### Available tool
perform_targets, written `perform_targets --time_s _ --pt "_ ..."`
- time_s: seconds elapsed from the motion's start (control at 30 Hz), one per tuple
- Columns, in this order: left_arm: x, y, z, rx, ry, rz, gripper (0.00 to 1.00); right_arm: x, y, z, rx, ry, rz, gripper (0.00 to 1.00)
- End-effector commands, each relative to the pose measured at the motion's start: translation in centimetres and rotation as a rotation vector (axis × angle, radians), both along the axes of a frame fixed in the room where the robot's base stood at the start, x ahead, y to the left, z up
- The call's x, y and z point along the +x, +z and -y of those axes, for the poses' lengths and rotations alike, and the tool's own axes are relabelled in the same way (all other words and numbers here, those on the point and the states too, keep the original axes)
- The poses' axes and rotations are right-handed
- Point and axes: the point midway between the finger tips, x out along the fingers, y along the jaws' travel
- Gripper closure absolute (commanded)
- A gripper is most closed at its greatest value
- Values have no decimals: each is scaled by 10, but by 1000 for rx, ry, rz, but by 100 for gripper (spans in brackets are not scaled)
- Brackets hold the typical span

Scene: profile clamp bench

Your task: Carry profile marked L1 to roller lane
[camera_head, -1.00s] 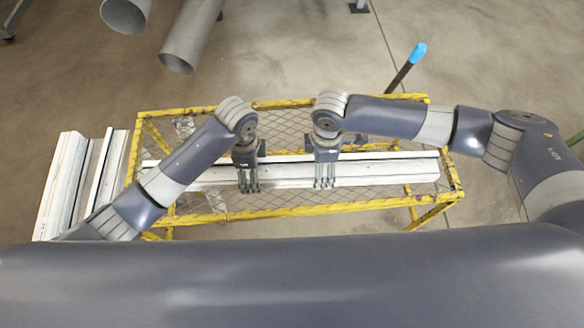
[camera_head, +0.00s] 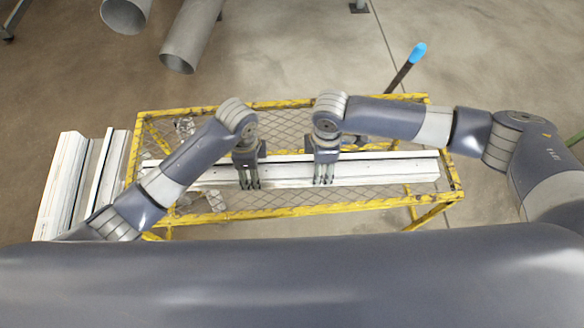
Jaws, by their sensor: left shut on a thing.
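A long white profile (camera_head: 390,169) lies lengthwise across the yellow mesh-topped bench (camera_head: 290,208); no L1 mark is readable on it. My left gripper (camera_head: 250,184) is over its left part, shut on the profile. My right gripper (camera_head: 323,180) is over its middle, with its fingers drawn in around the profile in the same way. The fingertips are small and partly hide the profile. I cannot tell whether the profile is clear of the bench. I cannot make out a roller lane.
More pale profiles (camera_head: 63,185) lie side by side left of the bench. A blue-tipped dark handle (camera_head: 417,52) rises behind the bench's right end. Two large grey pipes (camera_head: 192,38) are at the top left. Bare floor (camera_head: 300,50) lies behind the bench.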

Motion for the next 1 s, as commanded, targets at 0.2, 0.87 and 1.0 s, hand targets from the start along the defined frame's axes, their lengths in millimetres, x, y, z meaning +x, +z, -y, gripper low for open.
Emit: perform_targets --time_s 0.2,0.87,1.0 --pt "1 8 0 0 1 3 100 1 8 0 2 -1 0 100" --pt "1 50 -1 2 2 3 100 1 52 -1 2 -1 0 100" --pt "1 50 -1 2 2 3 100 1 52 -1 2 -1 0 100"
